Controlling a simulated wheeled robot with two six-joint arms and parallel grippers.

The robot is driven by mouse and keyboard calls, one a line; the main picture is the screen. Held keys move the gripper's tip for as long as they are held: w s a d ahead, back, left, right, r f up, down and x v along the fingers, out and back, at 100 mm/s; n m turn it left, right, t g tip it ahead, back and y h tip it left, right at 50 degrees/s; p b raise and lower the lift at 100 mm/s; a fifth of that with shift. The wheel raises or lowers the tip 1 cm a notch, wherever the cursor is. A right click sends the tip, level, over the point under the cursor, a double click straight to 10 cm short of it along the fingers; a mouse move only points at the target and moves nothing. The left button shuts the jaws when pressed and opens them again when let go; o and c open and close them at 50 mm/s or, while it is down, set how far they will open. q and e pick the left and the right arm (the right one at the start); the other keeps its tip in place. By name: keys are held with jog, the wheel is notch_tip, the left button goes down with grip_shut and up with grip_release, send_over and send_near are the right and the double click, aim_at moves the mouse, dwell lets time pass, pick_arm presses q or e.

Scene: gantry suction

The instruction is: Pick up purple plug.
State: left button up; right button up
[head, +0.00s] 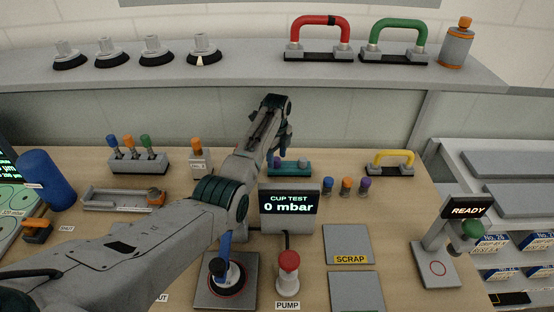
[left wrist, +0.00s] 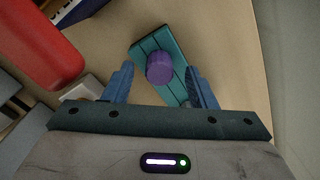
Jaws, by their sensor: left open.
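A purple plug (left wrist: 160,68) with a round top stands on a teal block (left wrist: 142,48) in the left wrist view. The teal block also shows in the head view (head: 294,172), behind the cup test display. My left gripper (left wrist: 160,68) is open, one blue finger on each side of the plug's near side, with gaps between. In the head view my left gripper (head: 281,150) points down over the block and partly hides it. Another purple-topped piece (head: 364,185) stands right of the display. My right gripper is not in view.
The cup test display (head: 289,208) stands close in front of the block. Blue (head: 327,185) and orange (head: 346,185) pieces stand right of it. A yellow handle (head: 391,160) is farther right. A shelf (head: 240,75) runs behind.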

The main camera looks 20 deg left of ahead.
pick_arm(q)
jog(key=shift+f, duration=0.55)
jog(key=c, duration=1.1)
jog(key=shift+o, duration=0.2)
jog(key=shift+r, duration=0.15)
